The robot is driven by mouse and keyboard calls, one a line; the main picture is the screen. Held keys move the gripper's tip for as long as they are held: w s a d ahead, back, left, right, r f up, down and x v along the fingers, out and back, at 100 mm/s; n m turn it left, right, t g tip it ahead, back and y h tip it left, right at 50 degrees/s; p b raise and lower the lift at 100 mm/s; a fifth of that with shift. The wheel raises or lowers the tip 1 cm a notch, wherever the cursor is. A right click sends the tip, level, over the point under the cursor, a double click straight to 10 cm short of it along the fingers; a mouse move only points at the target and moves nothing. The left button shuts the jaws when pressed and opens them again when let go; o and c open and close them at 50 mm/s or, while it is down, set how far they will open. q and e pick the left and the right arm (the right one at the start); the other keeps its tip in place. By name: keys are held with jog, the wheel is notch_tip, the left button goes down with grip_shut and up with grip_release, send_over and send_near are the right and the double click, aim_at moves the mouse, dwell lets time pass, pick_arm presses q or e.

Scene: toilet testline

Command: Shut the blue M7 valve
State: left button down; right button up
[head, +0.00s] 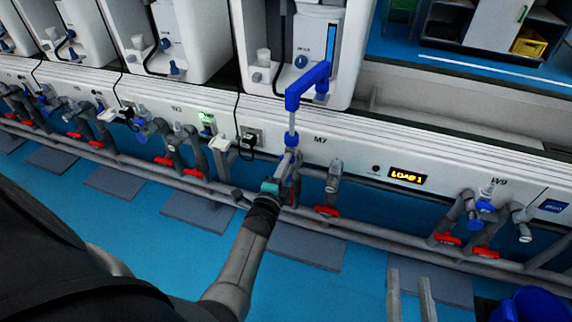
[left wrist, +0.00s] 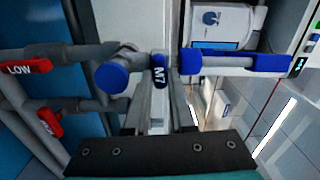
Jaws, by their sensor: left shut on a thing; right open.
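The blue M7 valve handle (left wrist: 160,74), with white M7 lettering, stands between the two fingertips of my left gripper (left wrist: 160,88) in the left wrist view. In the head view my left gripper (head: 287,165) reaches the pipework under the M7 label on the white panel. It is shut on the blue handle, which is partly covered there by the fingers. My right gripper (head: 410,297) shows at the bottom edge as two grey fingers, apart and empty.
A blue elbow pipe (head: 308,84) rises above the valve. Red-handled valves (head: 327,211) and grey pipes run along the panel. The LOAD1 display (head: 407,178) is to the right. A blue bucket (head: 530,305) stands at the lower right. Blue floor lies in front.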

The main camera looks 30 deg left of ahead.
pick_arm(q)
jog(key=shift+m, duration=0.5)
jog(key=c, duration=0.8)
grip_release()
jog(key=shift+o, duration=0.2)
